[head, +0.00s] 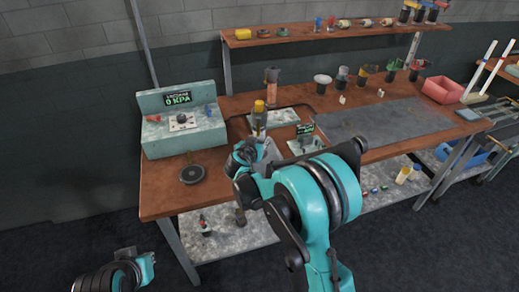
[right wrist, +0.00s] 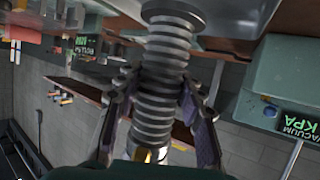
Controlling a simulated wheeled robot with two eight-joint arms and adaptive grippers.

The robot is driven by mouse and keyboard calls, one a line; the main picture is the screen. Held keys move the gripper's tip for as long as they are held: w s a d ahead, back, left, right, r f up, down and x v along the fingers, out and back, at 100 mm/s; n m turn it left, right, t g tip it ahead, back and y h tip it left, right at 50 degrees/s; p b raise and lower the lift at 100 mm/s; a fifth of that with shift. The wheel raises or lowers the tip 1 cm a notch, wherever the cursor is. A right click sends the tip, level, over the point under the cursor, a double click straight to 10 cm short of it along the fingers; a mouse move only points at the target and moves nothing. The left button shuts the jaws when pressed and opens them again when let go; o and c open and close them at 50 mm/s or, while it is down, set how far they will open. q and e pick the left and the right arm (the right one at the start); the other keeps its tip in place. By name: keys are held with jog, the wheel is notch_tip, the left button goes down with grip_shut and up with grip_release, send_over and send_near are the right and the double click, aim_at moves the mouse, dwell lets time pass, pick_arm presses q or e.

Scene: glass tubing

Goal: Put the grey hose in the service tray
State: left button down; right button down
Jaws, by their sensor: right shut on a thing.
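The grey hose (right wrist: 155,100) is a ribbed, corrugated tube in the middle of the right wrist view. My right gripper (right wrist: 158,112) has its two dark fingers on either side of the hose and is shut on it. In the head view my right gripper (head: 258,152) is over the front part of the workbench, partly hidden by my own arm; the hose there is hard to make out. Part of my left arm shows at the bottom left of the head view; its fingers cannot be made out. I cannot tell for certain which container is the service tray.
A teal vacuum gauge box (head: 182,128) stands on the workbench (head: 160,185) to the left, with a black disc (head: 192,174) before it. A yellow-topped post (head: 259,108) stands close behind my gripper. A dark mat (head: 385,130) and a red bin (head: 443,90) lie right.

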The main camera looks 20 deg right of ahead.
jog(key=shift+f+b, duration=0.6)
jog(key=shift+f, duration=1.05)
jog(key=shift+f, duration=0.2)
jog(key=c, duration=1)
grip_release()
jog(key=shift+o, duration=0.2)
jog(key=shift+r, duration=0.15)
